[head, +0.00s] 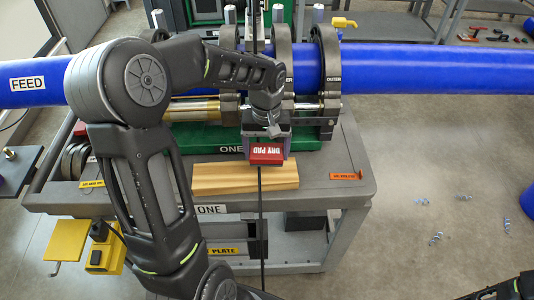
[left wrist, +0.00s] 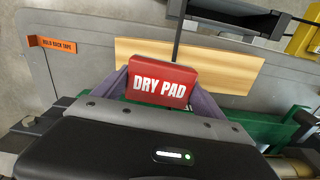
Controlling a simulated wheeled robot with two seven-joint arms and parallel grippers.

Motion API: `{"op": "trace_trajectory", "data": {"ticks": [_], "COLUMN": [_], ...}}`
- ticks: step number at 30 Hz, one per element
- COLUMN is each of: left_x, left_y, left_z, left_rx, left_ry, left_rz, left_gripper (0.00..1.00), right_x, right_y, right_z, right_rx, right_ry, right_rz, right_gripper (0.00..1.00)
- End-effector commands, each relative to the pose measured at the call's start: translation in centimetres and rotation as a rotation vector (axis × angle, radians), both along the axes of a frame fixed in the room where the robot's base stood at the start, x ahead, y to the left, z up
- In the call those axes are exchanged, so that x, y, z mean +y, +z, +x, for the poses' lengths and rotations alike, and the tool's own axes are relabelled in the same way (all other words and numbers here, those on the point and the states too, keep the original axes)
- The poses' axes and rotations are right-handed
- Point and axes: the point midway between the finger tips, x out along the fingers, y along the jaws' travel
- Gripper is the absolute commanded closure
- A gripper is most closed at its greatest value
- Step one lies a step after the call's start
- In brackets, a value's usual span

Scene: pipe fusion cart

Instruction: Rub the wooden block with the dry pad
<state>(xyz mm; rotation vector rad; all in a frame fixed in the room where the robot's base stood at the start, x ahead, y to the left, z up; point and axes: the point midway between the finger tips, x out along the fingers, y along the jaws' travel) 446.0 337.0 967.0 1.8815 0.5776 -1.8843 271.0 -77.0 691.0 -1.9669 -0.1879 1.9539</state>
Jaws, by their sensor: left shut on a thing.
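The wooden block (head: 220,179) is a pale, flat, grained bar lying on the grey cart top, near its front edge. It also shows in the left wrist view (left wrist: 225,64), behind the pad. The dry pad (head: 266,154) is red with white lettering and shows large in the left wrist view (left wrist: 161,82). My left gripper (head: 267,145) is shut on the dry pad and holds it over the block's right half, at its back edge. I cannot tell whether pad and block touch. The pad hides part of the block. My right gripper is not clearly seen; only a dark arm part shows at the bottom right.
A blue pipe (head: 400,68) in dark clamp rings (head: 327,62) runs across behind the block. An orange tape label (head: 346,176) lies right of the block. A yellow box (head: 104,258) sits at the cart's left.

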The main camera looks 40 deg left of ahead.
Motion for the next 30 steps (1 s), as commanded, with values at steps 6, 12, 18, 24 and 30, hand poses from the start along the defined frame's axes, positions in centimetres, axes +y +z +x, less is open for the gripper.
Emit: {"op": "trace_trajectory", "data": {"ticks": [6, 12, 18, 24, 30], "left_x": [0.3, 0.4, 0.4, -0.1, -2.6], "left_y": [2.2, 2.7, 2.6, 2.5, 1.7], "left_z": [0.2, 0.2, 0.2, 0.4, 1.3], "left_rx": [-0.001, -0.001, -0.001, -0.003, 0.001], "left_ry": [-0.001, -0.001, -0.001, -0.013, -0.073], "left_rz": [0.001, 0.001, 0.001, -0.001, -0.008], "left_gripper": [0.57, 0.57, 0.57, 0.57, 0.57], "right_x": [-0.1, -0.2, -0.2, -0.2, -0.2], "right_y": [1.5, 1.8, 1.7, 1.6, 1.1], "right_z": [-0.1, -0.1, -0.1, -0.1, -0.1], "right_rx": [0.005, 0.008, 0.008, 0.008, 0.008], "right_ry": [0.000, -0.001, -0.001, -0.001, -0.002], "right_rz": [-0.003, -0.005, -0.005, -0.005, -0.004], "right_gripper": [0.64, 0.64, 0.64, 0.64, 0.64]}}
